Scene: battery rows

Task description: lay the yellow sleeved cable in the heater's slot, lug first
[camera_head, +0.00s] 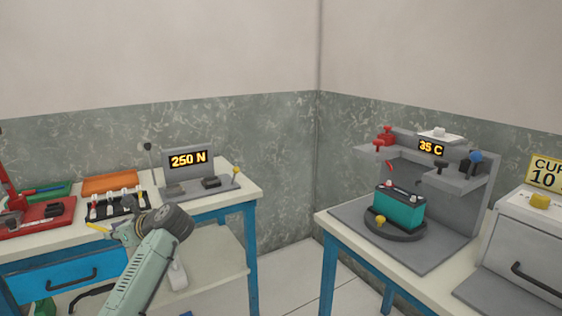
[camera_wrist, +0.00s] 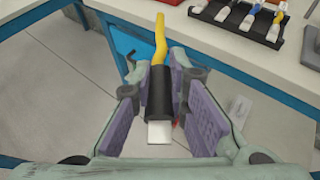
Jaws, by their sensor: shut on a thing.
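My gripper (camera_head: 122,232) is over the front of the left bench in the head view. In the wrist view its fingertips (camera_wrist: 161,82) are shut on the black sleeve of the yellow sleeved cable (camera_wrist: 158,42). The pale flat lug (camera_wrist: 159,132) points down the picture, between the fingers. The yellow end points away from my palm. The yellow cable also shows at the jaws in the head view (camera_head: 97,228). A grey box (camera_head: 537,238) at the right edge bears a cut-off sign, "CUR 10"; I cannot tell if it is the heater. No slot is clearly visible.
The left bench (camera_head: 225,185) holds a black cable rack (camera_head: 118,206), an orange tray (camera_head: 109,183), and a "250 N" display (camera_head: 188,160). The right bench (camera_head: 345,240) holds a teal battery (camera_head: 398,209) under a "35 C" stand. Open floor (camera_head: 300,270) lies between the benches.

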